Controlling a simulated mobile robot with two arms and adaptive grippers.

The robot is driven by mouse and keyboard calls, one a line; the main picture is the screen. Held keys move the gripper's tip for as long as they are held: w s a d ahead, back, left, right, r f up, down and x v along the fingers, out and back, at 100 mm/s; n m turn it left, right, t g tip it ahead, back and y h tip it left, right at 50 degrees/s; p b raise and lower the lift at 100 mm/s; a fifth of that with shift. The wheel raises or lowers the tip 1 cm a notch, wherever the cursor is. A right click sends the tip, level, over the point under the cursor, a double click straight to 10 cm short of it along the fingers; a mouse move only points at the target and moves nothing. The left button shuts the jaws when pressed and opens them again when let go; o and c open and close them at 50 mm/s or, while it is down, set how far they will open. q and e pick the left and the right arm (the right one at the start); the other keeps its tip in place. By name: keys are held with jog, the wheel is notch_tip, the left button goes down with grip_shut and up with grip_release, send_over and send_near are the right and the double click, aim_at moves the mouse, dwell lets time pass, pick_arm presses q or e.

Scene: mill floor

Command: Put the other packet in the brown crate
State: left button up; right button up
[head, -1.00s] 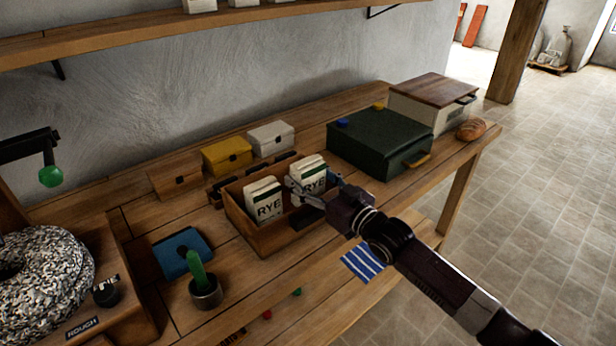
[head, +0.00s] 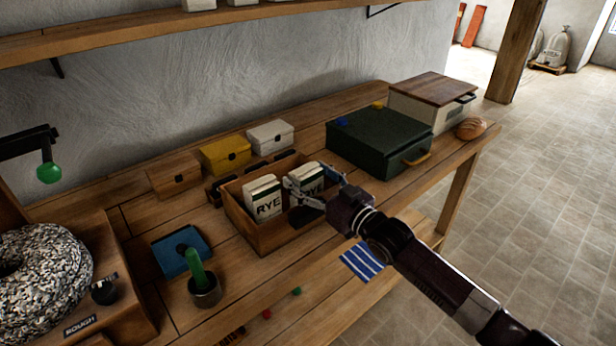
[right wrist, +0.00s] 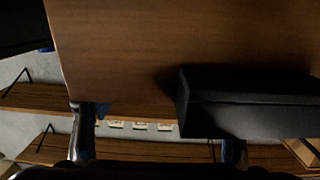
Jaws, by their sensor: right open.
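The brown crate (head: 285,238) stands open on the workbench. Two white rye packets with dark lettering are in it: the left packet (head: 264,200) stands upright in the left part, and the other packet (head: 307,176) is in the right part. My right gripper (head: 303,193) is open at the right packet, with its fingers apart over the crate. The fingers partly cover that packet, so I cannot tell whether they touch it. The right wrist view shows both fingers apart (right wrist: 160,135) with no packet seen between them. My left gripper is not in view.
A dark green box (head: 375,145) with a brass-coloured handle is right of the crate. Yellow (head: 227,156) and white (head: 271,137) boxes stand behind it. A striped cloth (head: 361,262) lies in front.

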jog(key=shift+s+a+f, duration=0.1)
jog(key=shift+s+f, duration=0.05)
jog(key=shift+f, duration=0.6)
jog(key=shift+r+p, duration=0.4)
jog(key=shift+r, duration=0.2)
jog(key=shift+s+d+f, duration=0.15)
jog(key=shift+s+d, duration=0.05)
jog(key=shift+s, duration=0.05)
jog(key=r+b+v, duration=0.1)
jog(key=v, duration=1)
jog(key=shift+r, duration=0.15)
jog(key=shift+d, duration=0.1)
jog(key=shift+s, duration=0.15)
